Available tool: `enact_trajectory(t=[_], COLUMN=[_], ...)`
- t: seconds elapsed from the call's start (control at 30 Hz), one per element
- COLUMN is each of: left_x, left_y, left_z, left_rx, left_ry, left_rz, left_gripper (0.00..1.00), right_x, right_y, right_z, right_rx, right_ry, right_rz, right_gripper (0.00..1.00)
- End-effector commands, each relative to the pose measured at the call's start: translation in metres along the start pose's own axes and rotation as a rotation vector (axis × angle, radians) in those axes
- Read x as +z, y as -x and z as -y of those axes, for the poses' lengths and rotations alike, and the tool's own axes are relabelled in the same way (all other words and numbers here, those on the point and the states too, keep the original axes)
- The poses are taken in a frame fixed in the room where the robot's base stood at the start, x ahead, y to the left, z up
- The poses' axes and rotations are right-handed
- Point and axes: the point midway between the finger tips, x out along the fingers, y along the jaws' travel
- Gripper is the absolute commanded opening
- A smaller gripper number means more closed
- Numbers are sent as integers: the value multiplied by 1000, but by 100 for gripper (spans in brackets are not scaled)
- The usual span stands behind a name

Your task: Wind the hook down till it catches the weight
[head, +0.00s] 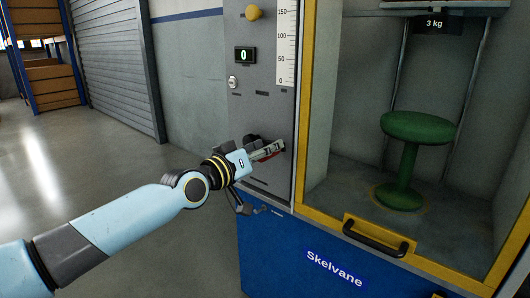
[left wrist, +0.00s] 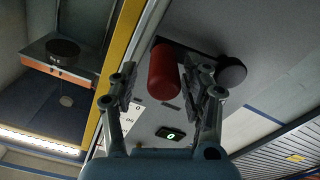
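My left gripper (head: 272,150) is at the crank on the grey machine column, its fingers apart. In the left wrist view, the red crank handle (left wrist: 164,72) lies between and beyond the open fingertips (left wrist: 158,92), closer to the right finger, with a gap on the left. The dark round crank hub (left wrist: 232,72) is right of it. A dark block labelled 3 kg (head: 434,24), likely the weight, hangs at the top of the booth above a green stool (head: 406,180); I cannot make out the hook. My right gripper is not in view.
The column carries a green display (head: 244,56) reading 0, a yellow knob (head: 253,12) and a scale (head: 287,45). A yellow frame edges the booth, with a black handle (head: 376,238) on its low front. Open floor (head: 130,165) lies to the left.

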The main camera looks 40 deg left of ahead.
Motion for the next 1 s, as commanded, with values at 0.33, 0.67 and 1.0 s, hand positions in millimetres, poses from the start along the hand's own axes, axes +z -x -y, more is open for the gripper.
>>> enact_trajectory(t=[0.33, 0.67, 1.0], left_x=[4, 32, 23], left_y=[1, 9, 85], left_z=[2, 14, 9], left_rx=[-4, -6, -4], left_ry=[1, -253, -246], left_rz=[7, 16, 13], left_gripper=[49, 49, 49], right_x=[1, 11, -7], right_y=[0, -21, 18], right_z=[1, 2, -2], right_rx=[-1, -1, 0], right_ry=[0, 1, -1], right_rz=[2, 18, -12], right_gripper=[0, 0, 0])
